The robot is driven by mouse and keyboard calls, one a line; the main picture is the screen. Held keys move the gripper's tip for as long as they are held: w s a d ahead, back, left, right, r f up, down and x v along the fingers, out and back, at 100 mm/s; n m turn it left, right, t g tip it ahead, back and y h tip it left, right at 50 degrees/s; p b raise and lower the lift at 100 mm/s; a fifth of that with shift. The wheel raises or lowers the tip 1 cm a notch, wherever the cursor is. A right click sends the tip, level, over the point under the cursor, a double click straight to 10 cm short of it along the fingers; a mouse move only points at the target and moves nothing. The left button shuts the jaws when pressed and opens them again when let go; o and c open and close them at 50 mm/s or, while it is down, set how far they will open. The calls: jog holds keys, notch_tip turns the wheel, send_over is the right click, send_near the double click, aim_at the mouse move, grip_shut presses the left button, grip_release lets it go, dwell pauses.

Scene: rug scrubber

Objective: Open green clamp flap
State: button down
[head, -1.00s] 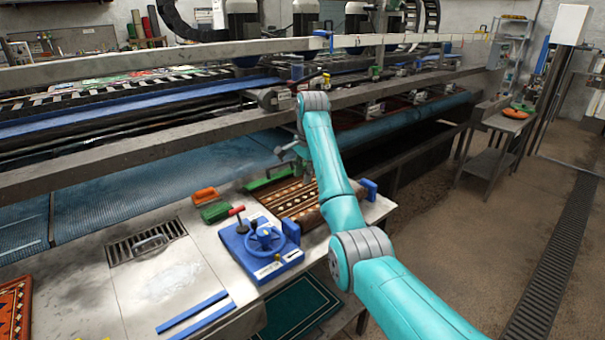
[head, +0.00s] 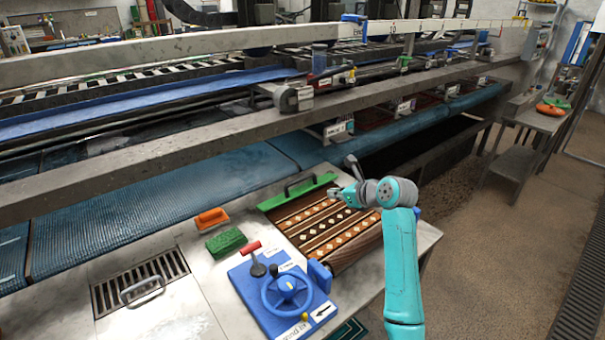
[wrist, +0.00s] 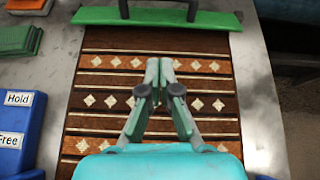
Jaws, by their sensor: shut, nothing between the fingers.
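The green clamp flap (head: 297,192) lies along the far edge of a patterned rug (head: 320,222) on the metal table. It has a dark upright handle (head: 300,184) on top. In the wrist view the green flap (wrist: 220,20) runs across the top, with its handle partly cut off by the frame. My gripper (head: 333,196) is shut and empty, above the rug and to the near right of the flap. In the wrist view my closed fingertips (wrist: 158,66) point toward the flap, apart from it, with bare rug showing between.
A blue control block (head: 290,290) with a handwheel and a red-handled lever stands at the rug's near left. A green brush (head: 226,241) and an orange brush (head: 211,218) lie left of the flap. A grey machine beam (head: 230,125) runs behind the table.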

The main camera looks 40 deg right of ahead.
jog(key=shift+m+t, duration=0.3)
jog(key=shift+m, duration=0.2)
jog(key=x, duration=0.9)
jog(key=shift+w+d, duration=0.1)
jog(key=shift+w, duration=0.05)
jog(key=w, duration=0.3)
jog(key=shift+w+r, duration=0.1)
jog(key=shift+r, duration=0.25)
jog(key=shift+w+r, duration=0.1)
jog(key=shift+w, duration=0.45)
